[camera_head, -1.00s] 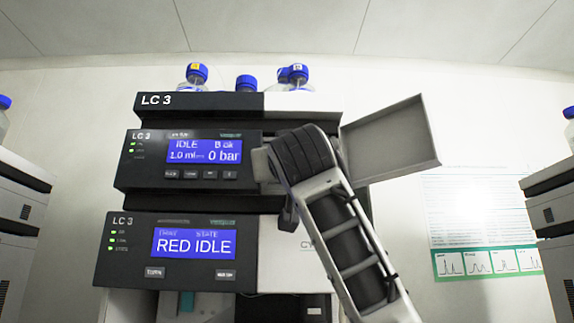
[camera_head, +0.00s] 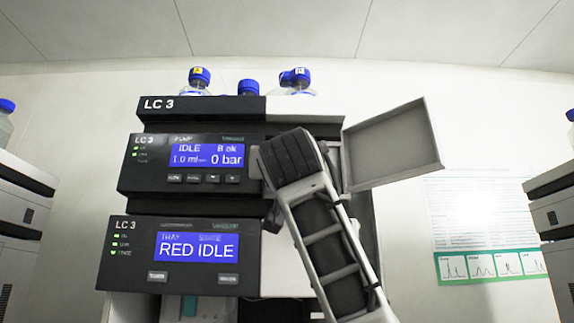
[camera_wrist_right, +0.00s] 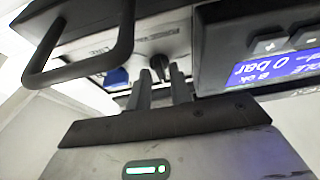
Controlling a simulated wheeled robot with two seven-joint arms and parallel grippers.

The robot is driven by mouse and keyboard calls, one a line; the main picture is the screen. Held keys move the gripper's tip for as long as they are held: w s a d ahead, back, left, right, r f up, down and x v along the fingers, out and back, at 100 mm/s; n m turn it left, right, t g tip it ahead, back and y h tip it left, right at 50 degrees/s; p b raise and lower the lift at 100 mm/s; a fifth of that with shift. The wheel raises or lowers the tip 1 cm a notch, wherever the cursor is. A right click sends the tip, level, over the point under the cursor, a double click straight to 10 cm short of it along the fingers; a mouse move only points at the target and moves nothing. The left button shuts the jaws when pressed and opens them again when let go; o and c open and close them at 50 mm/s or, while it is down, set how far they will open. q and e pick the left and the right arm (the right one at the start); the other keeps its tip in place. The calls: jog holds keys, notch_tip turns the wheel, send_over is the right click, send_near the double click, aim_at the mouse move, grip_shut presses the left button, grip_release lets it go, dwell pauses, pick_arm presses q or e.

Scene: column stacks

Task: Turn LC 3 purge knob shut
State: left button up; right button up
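The LC 3 stack stands in the middle of the head view, with its pump module (camera_head: 150,178) reading IDLE and 0 bar. In the right wrist view a small black knob (camera_wrist_right: 159,67) sits on the module's pale front panel (camera_wrist_right: 175,38), left of the display. My right gripper (camera_wrist_right: 160,72) points at it, its two fingers apart with the knob showing between the tips. Whether the fingers touch the knob I cannot tell. In the head view my right arm hides the knob and gripper. My left gripper is in neither view.
An open door panel (camera_head: 392,146) sticks out at the right of the stack. A black handle-like bar (camera_wrist_right: 85,62) is close to my gripper in the wrist view. Bottles with blue caps (camera_head: 248,87) stand on top. A lower module (camera_head: 130,270) reads RED IDLE.

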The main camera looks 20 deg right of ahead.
jog(key=shift+o, duration=0.2)
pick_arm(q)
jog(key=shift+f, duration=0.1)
pick_arm(e)
jog(key=shift+f, duration=0.15)
